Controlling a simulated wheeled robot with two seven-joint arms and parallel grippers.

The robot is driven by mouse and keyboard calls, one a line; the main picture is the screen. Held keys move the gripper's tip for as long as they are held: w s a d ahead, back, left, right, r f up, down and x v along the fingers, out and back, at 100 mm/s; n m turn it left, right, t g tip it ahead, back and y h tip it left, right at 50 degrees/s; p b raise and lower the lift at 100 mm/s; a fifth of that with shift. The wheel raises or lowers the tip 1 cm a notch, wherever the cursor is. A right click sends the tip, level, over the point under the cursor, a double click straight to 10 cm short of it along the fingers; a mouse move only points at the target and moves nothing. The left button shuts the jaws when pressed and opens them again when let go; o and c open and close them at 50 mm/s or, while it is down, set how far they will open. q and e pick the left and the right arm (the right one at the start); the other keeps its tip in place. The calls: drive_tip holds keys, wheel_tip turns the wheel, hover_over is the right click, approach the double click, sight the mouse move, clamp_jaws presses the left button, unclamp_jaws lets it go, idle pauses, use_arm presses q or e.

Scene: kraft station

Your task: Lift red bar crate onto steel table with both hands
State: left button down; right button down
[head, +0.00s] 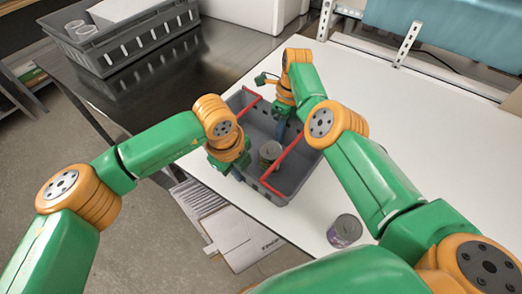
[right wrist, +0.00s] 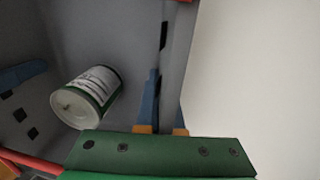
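The red bar crate (head: 288,186) is a grey open box with two red bars across its top, standing on the white table. A can (head: 270,152) is inside it; its lid and label show in the right wrist view (right wrist: 85,98). My right gripper (head: 282,128) is at the crate's far right wall. In the right wrist view its blue fingers (right wrist: 166,110) sit close together on either side of the wall. My left gripper (head: 232,168) is at the near left wall, its fingers mostly hidden. The steel table (head: 235,52) is dark and shiny, beyond the crate to the left.
Another grey crate (head: 125,42) with items in it stands at the back left of the steel table. A loose can (head: 345,231) is on the white table (head: 430,130) at front. Cardboard (head: 238,235) lies below. The steel table's middle is clear.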

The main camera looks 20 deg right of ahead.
use_arm(q)
drive_tip(key=shift+r, duration=0.1)
use_arm(e)
drive_tip(key=shift+r, duration=0.1)
